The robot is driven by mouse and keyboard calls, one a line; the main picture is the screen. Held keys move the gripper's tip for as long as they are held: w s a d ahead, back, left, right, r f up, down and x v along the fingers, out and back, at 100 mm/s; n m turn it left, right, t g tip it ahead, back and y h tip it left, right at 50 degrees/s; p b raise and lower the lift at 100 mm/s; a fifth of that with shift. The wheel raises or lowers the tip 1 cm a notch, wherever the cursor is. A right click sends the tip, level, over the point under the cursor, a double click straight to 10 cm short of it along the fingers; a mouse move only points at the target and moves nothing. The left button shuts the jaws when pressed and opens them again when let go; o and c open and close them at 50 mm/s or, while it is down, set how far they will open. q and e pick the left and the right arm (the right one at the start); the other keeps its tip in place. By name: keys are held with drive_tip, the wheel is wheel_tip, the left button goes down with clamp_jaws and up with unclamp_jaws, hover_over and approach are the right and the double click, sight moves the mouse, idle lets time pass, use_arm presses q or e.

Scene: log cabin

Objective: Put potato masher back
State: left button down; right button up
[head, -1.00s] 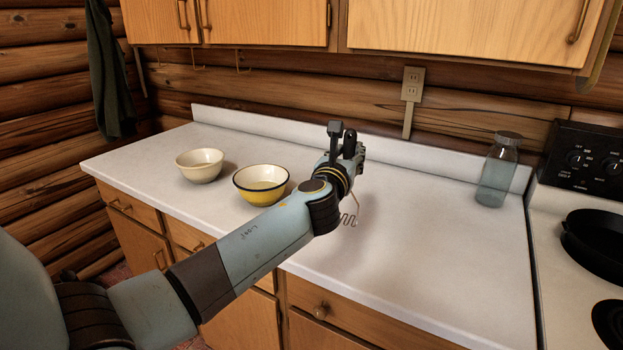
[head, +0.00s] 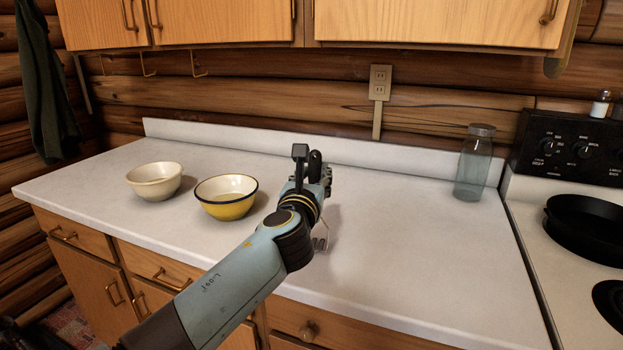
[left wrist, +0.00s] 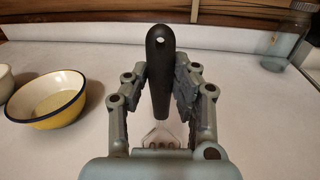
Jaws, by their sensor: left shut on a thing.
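The potato masher has a black handle with a hole in its end, seen upright in the left wrist view (left wrist: 160,68). My left gripper (left wrist: 161,85) is shut on this handle, one finger on each side. In the head view my left gripper (head: 318,178) is above the middle of the counter, right of the yellow bowl. The masher's bent metal head (head: 320,243) shows below it, partly hidden by my arm. Three wall hooks (head: 199,66) are under the upper cabinets at the left, with nothing on them. My right gripper is not in view.
A yellow bowl (head: 226,207) and a cream bowl (head: 143,185) stand left on the white counter (head: 410,240). A glass jar (head: 474,170) stands at the back right, near the stove with a black pan (head: 583,226). The upper cabinets (head: 440,22) overhang the counter.

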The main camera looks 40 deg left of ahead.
use_arm(q)
drive_tip(key=shift+f, duration=0.2)
drive_tip(key=c, duration=1.1)
unclamp_jaws()
drive_tip(key=shift+a, duration=0.2)
drive_tip(key=shift+d, duration=0.1)
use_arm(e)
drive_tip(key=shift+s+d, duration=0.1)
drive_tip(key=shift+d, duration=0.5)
use_arm(q)
drive_tip(key=shift+r, duration=0.1)
drive_tip(key=shift+s+r, duration=0.1)
drive_tip(key=v, duration=1.1)
drive_tip(key=shift+s+d+b, duration=0.2)
drive_tip(key=shift+s+b, duration=0.15)
drive_tip(key=shift+b, duration=0.05)
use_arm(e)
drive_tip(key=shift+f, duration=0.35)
